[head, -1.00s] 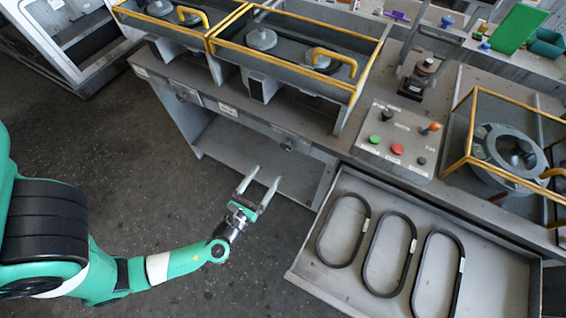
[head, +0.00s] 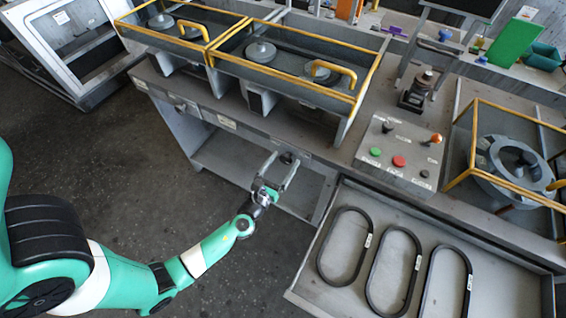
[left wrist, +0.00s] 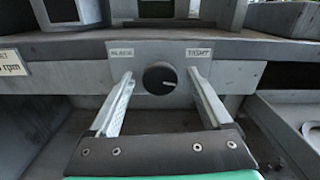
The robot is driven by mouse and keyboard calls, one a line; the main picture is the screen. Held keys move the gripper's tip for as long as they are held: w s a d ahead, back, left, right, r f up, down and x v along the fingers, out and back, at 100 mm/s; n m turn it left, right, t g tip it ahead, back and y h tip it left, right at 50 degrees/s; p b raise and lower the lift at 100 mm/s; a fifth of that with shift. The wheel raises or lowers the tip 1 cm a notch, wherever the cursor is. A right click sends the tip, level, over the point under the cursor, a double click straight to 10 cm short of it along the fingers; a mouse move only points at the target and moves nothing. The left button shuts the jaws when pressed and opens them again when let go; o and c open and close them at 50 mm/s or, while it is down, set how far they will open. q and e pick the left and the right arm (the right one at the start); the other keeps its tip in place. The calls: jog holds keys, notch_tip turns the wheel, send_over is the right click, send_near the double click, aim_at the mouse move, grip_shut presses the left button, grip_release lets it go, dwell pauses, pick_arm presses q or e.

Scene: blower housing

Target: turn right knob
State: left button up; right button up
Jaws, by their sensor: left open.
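The knob (left wrist: 160,78) is a round dark dial with a pale pointer mark, set in a labelled plate on the bench front. In the left wrist view its pointer lies to the right, towards the label that seems to read "TIGHT" (left wrist: 199,53). In the head view the knob (head: 286,158) is small, at the ends of my fingers. My left gripper (head: 282,163) is open, with one finger on each side of the knob. It also shows in the left wrist view (left wrist: 160,80), where I see gaps between the fingers and the knob. My right gripper is not in view.
A pulled-out drawer (head: 300,275) with several black belts lies to the right. A control panel (head: 400,152) with buttons and an orange-topped lever stands on the bench. Yellow-framed guards (head: 290,62) stand above. The floor (head: 110,170) is clear at left.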

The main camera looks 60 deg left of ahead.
pick_arm(q)
jog(key=shift+c, duration=0.3)
grip_shut()
jog(key=shift+n, duration=0.3)
jog(key=n+b, duration=0.2)
jog(key=n, duration=0.1)
jog(key=shift+f, duration=0.1)
jog(key=n+b, duration=0.2)
jog(key=n, duration=0.4)
jog(key=n+b, duration=0.2)
jog(key=n, duration=0.3)
jog(key=shift+a, duration=0.1)
jog(key=shift+n+b, duration=1.05)
jog(key=shift+n, duration=1.25)
